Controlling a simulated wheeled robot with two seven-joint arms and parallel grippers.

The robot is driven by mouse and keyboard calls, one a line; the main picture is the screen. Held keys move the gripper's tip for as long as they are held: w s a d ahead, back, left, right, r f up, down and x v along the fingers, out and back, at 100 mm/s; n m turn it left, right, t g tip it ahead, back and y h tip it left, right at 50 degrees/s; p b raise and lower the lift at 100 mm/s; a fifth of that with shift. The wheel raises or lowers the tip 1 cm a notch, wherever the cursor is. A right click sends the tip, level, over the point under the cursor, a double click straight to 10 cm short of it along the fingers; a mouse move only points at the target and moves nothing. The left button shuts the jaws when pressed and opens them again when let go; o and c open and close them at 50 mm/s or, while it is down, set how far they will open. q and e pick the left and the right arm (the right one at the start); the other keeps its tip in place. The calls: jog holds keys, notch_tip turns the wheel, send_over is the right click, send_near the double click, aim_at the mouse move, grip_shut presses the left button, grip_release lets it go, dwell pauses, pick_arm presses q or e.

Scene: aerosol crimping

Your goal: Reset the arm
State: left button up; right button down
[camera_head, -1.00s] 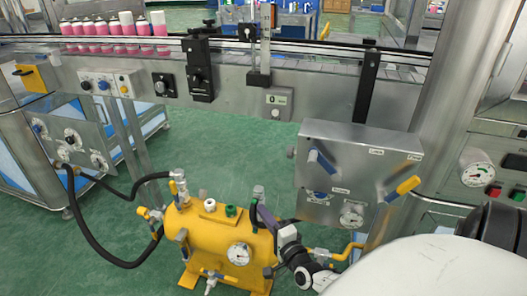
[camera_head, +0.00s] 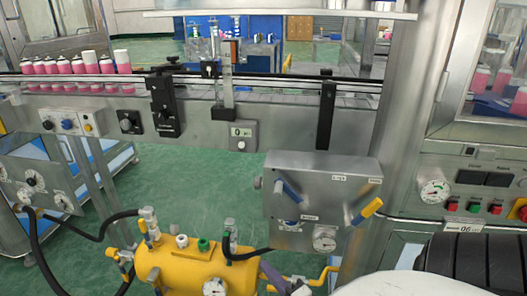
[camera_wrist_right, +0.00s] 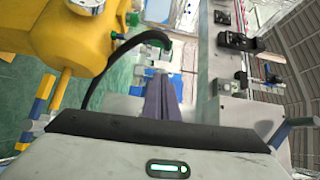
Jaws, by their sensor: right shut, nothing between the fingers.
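My right gripper (camera_head: 266,264) shows at the bottom of the head view, just right of the yellow tank (camera_head: 190,262), with purple-grey fingers. In the right wrist view the fingers (camera_wrist_right: 162,92) are together with nothing between them. The yellow tank also fills the upper left of that view (camera_wrist_right: 75,35), with a black hose curving near the fingers. My left gripper is in neither view.
A steel control box (camera_head: 320,178) with blue and yellow handles stands above and right of the gripper. A conveyor (camera_head: 275,108) carries pink cans (camera_head: 80,67) at left. A machine with a gauge (camera_head: 433,190) stands at right. Green floor is open behind the tank.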

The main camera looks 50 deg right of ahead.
jog(key=shift+a, duration=0.1)
dwell(0.5)
jog(key=a+n+g+y, duration=0.8)
jog(key=a+n, duration=0.7)
jog(key=a, duration=0.8)
jog(key=s+d+r+n+g+h, duration=0.1)
jog(key=s+r+n+g, duration=0.1)
jog(key=s+n+g, duration=0.3)
jog(key=s+r+n+h, duration=0.1)
jog(key=s+r+n, duration=0.2)
jog(key=s, duration=0.4)
jog(key=w+a+f+t+y+p, duration=0.1)
jog(key=w+a+t+p, duration=0.2)
jog(key=a+p, duration=0.3)
jog(key=t+p, duration=0.1)
jog(key=p, duration=0.2)
jog(key=shift+w+f+t+y, duration=0.25)
jog(key=shift+w+t+y, duration=0.05)
jog(key=shift+y, duration=0.1)
jog(key=shift+s, duration=0.1)
